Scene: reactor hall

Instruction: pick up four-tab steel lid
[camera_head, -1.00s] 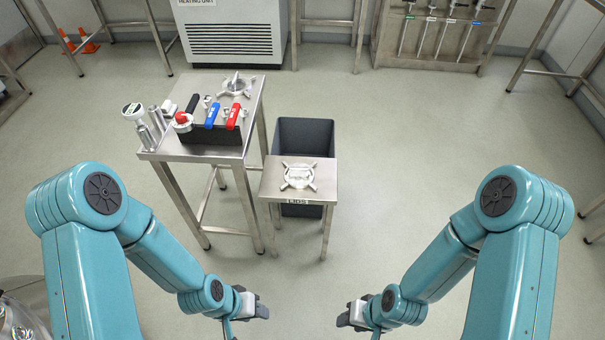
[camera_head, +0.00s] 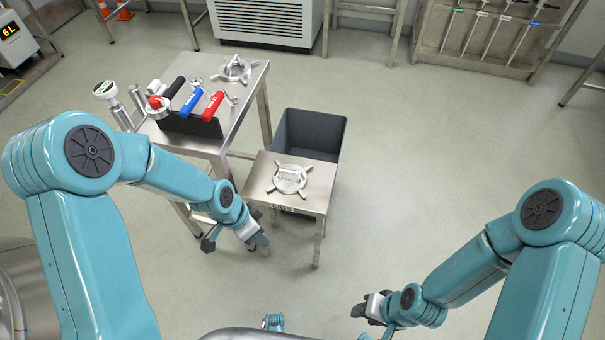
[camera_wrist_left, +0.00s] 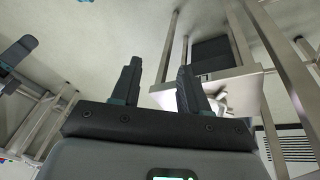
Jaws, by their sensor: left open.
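A steel lid with four tabs and a raised handle (camera_head: 290,180) lies flat on a small steel table (camera_head: 313,199) in the head view. My left gripper (camera_head: 262,245) is open and empty, in front of that table and to the left of the lid, apart from it. In the left wrist view, the open fingers of my left gripper (camera_wrist_left: 157,78) point toward the small table (camera_wrist_left: 165,97). The lid (camera_wrist_left: 222,103) shows there partly hidden behind the right finger. My right gripper (camera_head: 362,309) is low at the front, far from the lid; its jaw opening is unclear.
A dark open bin (camera_head: 308,133) stands behind the small table. A taller steel bench (camera_head: 247,97) at left holds a black box with blue and red handles, gauges and a similar steel fitting (camera_head: 236,69). The floor to the right is clear.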

